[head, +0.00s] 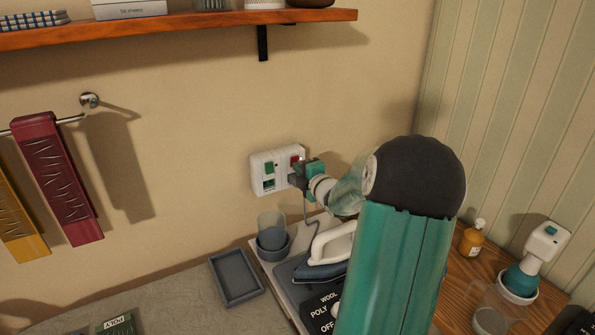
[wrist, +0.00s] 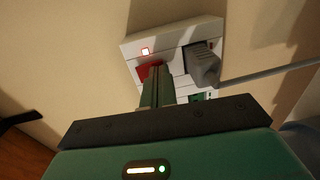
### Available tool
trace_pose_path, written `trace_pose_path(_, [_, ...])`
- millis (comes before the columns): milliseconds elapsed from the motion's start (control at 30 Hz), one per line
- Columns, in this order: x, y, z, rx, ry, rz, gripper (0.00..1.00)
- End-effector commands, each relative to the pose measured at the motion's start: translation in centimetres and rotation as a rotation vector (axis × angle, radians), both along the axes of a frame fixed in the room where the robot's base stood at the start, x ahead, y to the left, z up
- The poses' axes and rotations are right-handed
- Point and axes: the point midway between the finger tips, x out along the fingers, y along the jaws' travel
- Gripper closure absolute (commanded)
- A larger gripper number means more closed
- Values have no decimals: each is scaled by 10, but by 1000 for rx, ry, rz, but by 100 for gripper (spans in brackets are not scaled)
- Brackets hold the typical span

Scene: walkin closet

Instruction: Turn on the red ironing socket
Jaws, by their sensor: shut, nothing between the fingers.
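The white double socket plate (head: 258,181) is on the beige wall. It has a red switch (head: 295,160) at the upper right and a green switch (head: 269,168) on the left. I cannot tell whether the tips touch the switch.
A dark tray (head: 237,277) lies further left. A wooden shelf (head: 200,22) runs above.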

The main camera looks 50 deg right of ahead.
Motion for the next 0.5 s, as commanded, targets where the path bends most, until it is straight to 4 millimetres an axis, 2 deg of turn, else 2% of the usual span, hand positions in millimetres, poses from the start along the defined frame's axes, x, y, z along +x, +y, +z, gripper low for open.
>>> trace_pose_path(267, [-2,0,2,-3,-1,4,100])
trace_pose_path(367, [-13,2,3,-3,-1,3,100])
trace_pose_path(500, [-39,10,5,-5,1,1,100])
